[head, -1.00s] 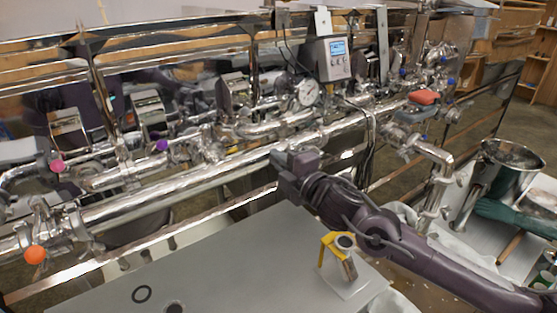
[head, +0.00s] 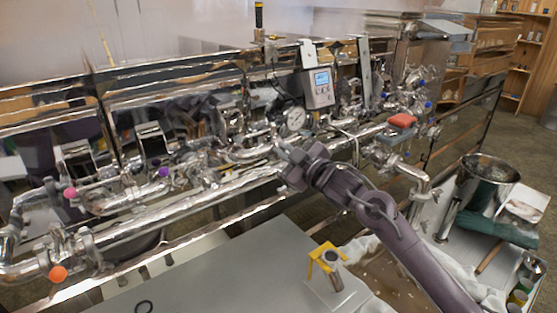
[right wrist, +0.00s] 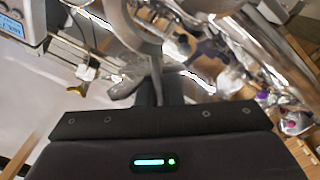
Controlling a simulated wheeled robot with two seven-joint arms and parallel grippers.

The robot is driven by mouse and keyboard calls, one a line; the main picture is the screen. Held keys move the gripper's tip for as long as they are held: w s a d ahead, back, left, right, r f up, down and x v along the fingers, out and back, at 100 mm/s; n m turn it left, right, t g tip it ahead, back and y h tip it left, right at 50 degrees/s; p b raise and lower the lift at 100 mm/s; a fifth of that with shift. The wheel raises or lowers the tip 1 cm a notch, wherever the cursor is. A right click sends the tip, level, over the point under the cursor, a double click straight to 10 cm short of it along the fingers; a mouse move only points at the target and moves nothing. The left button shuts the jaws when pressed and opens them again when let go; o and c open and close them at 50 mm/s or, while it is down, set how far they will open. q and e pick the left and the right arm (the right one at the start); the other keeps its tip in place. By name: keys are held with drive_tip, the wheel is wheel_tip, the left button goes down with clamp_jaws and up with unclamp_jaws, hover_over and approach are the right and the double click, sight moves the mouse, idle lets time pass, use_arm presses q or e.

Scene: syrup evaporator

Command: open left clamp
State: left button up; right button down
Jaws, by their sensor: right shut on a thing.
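My right gripper (head: 284,149) is at the front of the steel pipework, just below the round gauge (head: 295,119). It is shut on a small metal part there, which looks like the left clamp, but its fingers hide most of it. In the right wrist view the dark fingers (right wrist: 159,90) are close together against shiny metal, with a grey metal piece beside them. I cannot make out whether the clamp is open or closed. My left gripper is not in view.
The long steel pipe (head: 150,218) runs along the front, with an orange knob (head: 58,273) at the left. A display box (head: 319,88) hangs above the gauge. A steel pot (head: 490,168) stands at the right.

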drive_tip(key=w+d+r, duration=0.1)
drive_tip(key=d, duration=0.1)
drive_tip(key=shift+w+d+r+m, duration=0.3)
drive_tip(key=shift+w+r, duration=0.05)
drive_tip(key=shift+w, duration=0.05)
drive_tip(key=shift+w+d+r+m, duration=0.1)
drive_tip(key=shift+w+d+m, duration=0.2)
drive_tip(key=shift+m, duration=0.1)
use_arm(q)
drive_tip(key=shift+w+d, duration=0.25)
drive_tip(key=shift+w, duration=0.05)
use_arm(e)
drive_tip(key=w+d, duration=0.1)
drive_tip(key=d, duration=0.1)
drive_tip(key=shift+w+d, duration=0.3)
drive_tip(key=shift+w, duration=0.05)
drive_tip(key=c, duration=1.6)
unclamp_jaws()
drive_tip(key=shift+c, duration=0.2)
drive_tip(key=shift+o, duration=0.4)
drive_tip(key=shift+w+d+f, duration=0.15)
drive_tip(key=shift+d+f, duration=0.05)
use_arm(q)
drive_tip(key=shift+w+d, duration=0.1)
